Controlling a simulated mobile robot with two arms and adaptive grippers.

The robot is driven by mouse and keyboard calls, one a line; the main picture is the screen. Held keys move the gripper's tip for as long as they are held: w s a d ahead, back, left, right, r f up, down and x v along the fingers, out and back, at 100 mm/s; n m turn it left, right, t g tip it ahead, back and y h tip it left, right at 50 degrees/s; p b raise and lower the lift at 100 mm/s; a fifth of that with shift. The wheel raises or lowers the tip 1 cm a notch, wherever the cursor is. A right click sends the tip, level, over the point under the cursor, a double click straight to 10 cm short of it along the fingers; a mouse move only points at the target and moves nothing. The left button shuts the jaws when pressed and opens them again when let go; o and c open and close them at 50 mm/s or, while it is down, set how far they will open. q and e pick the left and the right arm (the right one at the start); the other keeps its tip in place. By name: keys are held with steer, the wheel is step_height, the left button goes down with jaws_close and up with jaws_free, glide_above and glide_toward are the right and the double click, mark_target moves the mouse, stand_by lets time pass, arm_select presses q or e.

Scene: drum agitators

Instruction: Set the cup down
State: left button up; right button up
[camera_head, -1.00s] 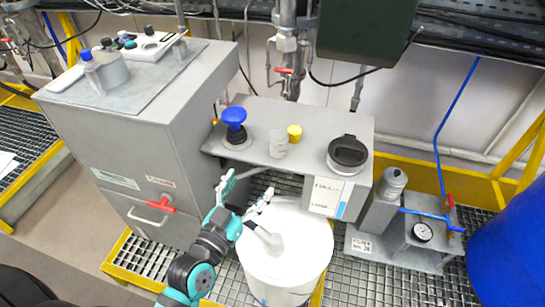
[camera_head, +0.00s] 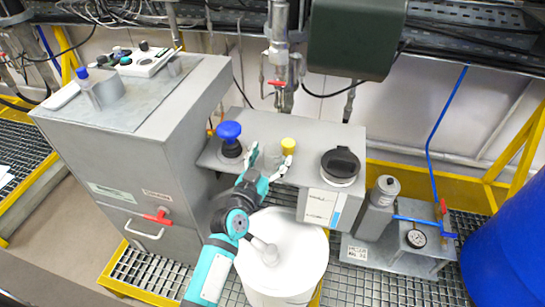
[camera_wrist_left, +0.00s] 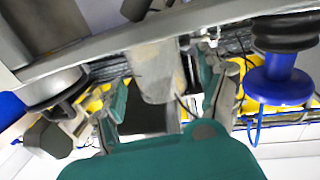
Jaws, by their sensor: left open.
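The cup (camera_wrist_left: 154,68) is a pale grey, see-through vessel. In the left wrist view, which looks inverted, it stands against the grey box top, between the lines of my two fingers. In the head view it is hard to make out behind my fingers. My left gripper (camera_head: 270,163) is open at the front edge of the grey box top (camera_head: 213,158), with the cup between or just beyond its fingertips. I cannot tell whether a finger touches it. My right gripper is in neither view.
On the box top, a blue knob (camera_head: 229,132) stands left of my gripper, a yellow cap (camera_head: 288,146) close at its right, and a black-lidded container (camera_head: 341,164) farther right. A white drum (camera_head: 290,265) stands below. A tall grey cabinet (camera_head: 130,140) is at the left.

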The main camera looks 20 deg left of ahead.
arm_select(q)
steer(key=shift+w+d+f, duration=0.1)
steer(key=shift+w+d, duration=0.05)
steer(key=shift+w, duration=0.9)
steer(key=shift+c, duration=0.2)
steer(key=c, duration=0.9)
steer(key=shift+c, duration=0.2)
